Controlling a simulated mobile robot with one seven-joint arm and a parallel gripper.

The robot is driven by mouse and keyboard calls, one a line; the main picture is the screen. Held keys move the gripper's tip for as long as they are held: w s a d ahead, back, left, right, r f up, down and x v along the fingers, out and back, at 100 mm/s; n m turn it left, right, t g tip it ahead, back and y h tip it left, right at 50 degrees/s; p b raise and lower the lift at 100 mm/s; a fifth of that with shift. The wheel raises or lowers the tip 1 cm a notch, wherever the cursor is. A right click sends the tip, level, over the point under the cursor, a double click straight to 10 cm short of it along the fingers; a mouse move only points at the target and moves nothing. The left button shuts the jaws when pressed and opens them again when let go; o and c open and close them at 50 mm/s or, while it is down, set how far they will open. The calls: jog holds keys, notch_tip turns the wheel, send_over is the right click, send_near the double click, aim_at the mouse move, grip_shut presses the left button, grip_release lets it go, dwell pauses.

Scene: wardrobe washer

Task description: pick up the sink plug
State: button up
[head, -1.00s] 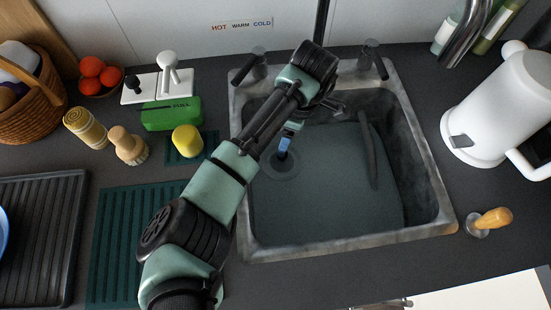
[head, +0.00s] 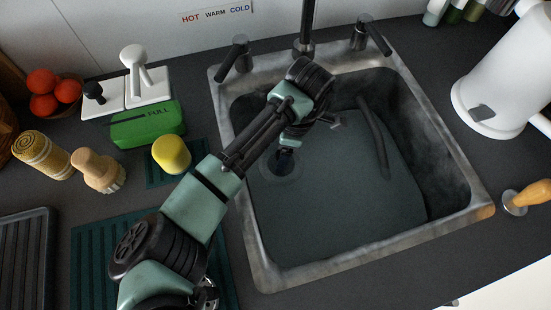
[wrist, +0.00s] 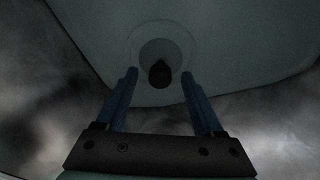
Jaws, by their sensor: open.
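In the head view the dark plug (head: 284,162) sits at the drain near the left side of the sink (head: 262,262). My gripper (wrist: 159,73) points down into the sink, its two blue fingers open and apart. In the wrist view the knob lies between the fingertips, with a visible gap on each side. In the head view my arm hides most of the fingers. I cannot tell how far the fingertips reach down along the knob.
A black tap column (head: 306,28) rises behind the sink between two dark handles. A yellow sponge (head: 171,154) and a green box (head: 147,125) stand left of the sink. A white jug (head: 500,85) and a wooden-handled tool (head: 530,196) are at right.

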grip_shut()
dwell(0.3)
